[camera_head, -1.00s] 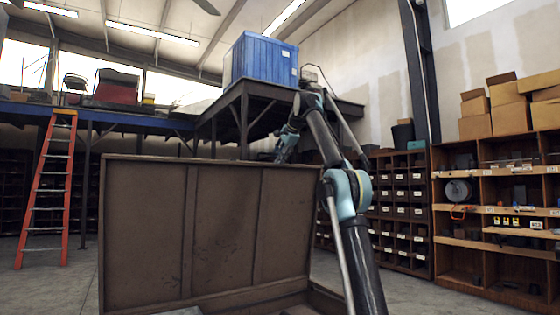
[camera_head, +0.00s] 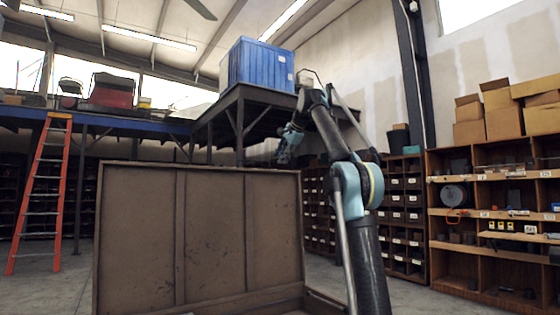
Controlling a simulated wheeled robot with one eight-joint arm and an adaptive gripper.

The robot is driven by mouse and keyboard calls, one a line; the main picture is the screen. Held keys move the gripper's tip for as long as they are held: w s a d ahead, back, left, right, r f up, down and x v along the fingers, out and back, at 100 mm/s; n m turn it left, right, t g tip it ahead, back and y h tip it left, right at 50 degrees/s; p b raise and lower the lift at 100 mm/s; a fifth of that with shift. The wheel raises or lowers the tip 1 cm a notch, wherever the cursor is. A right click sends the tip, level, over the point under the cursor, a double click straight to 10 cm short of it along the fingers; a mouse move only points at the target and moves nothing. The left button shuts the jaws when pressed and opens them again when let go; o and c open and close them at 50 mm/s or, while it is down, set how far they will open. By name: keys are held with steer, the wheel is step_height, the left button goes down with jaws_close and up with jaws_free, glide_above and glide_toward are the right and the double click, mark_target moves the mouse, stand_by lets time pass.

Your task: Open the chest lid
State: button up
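The chest lid (camera_head: 215,235) is a brown panelled board standing nearly upright in the lower left and middle of the view. The front of the chest (camera_head: 325,304) shows only as a small piece of rim at the bottom edge; the rest is out of view. My arm rises from the bottom right, bends at the top and comes down towards the lid's upper right edge. My gripper (camera_head: 285,152) is small and dark there, near or just behind the lid's top edge. I cannot tell whether it touches the lid, nor whether its fingers are open.
An orange ladder (camera_head: 40,195) stands at the left. A raised platform (camera_head: 240,98) with a blue crate (camera_head: 258,66) is behind. Wooden shelves (camera_head: 490,215) with cardboard boxes (camera_head: 503,115) stand at the right. Bare floor (camera_head: 50,285) shows at the lower left.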

steer(key=s+d, duration=0.4)
steer(key=s, duration=0.2)
steer(key=shift+s+d, duration=0.25)
steer(key=shift+s, duration=0.1)
stand_by(0.5)
